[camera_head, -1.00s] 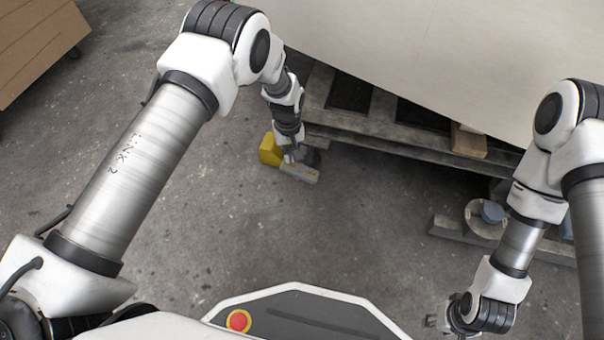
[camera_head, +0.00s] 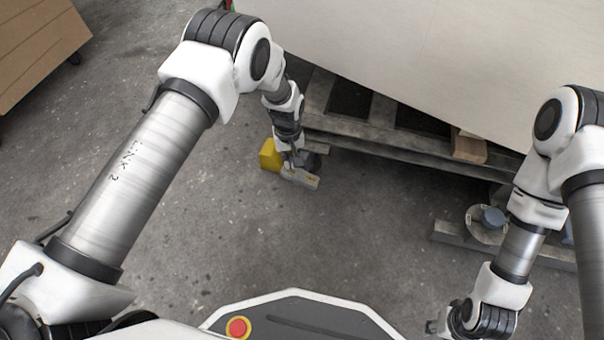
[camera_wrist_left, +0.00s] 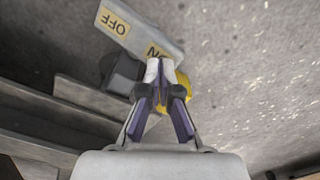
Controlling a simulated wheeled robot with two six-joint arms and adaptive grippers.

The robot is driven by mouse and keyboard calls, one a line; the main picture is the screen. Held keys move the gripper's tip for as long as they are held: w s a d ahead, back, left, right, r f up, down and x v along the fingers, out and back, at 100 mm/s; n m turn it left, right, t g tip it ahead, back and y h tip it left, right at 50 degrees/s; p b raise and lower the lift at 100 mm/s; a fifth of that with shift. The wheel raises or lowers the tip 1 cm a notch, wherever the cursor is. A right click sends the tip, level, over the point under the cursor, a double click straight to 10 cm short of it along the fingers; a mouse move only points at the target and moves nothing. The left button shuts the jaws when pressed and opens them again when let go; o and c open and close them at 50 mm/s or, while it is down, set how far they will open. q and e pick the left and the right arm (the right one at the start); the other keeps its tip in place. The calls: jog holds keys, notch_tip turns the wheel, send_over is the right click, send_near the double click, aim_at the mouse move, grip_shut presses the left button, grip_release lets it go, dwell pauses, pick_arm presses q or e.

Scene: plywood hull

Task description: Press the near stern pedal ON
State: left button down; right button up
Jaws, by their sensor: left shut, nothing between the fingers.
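The pedal has a grey rocker plate (camera_head: 300,178) with a yellow block (camera_head: 269,154) beside it, on the floor by the pallet. In the left wrist view the plate (camera_wrist_left: 143,37) carries a yellow OFF label at its far end and an ON label at its near end. My left gripper (camera_head: 290,166) is shut and empty, pointing down at the pedal. In the left wrist view its fingertips (camera_wrist_left: 160,70) are at the ON end and partly cover that label. I cannot tell whether they touch the plate. My right gripper (camera_head: 438,325) is low at the right, its fingers too small to judge.
A wooden pallet (camera_head: 345,127) under a large pale panel (camera_head: 410,50) stands just behind the pedal. A grey round fitting on a beam (camera_head: 450,232) lies at the right, near my right arm. A brown board (camera_head: 35,40) is at the upper left. The middle floor is clear.

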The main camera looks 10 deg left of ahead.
pick_arm(q)
jog(key=shift+f+b, duration=0.95)
jog(key=shift+f, duration=0.75)
dwell(1.1)
notch_tip(320, 180, up, 4)
jog(key=p, duration=0.3)
jog(key=shift+f, duration=0.1)
notch_tip(320, 180, up, 3)
jog(key=p, duration=0.3)
jog(key=shift+r, duration=0.2)
jog(key=shift+f, duration=0.1)
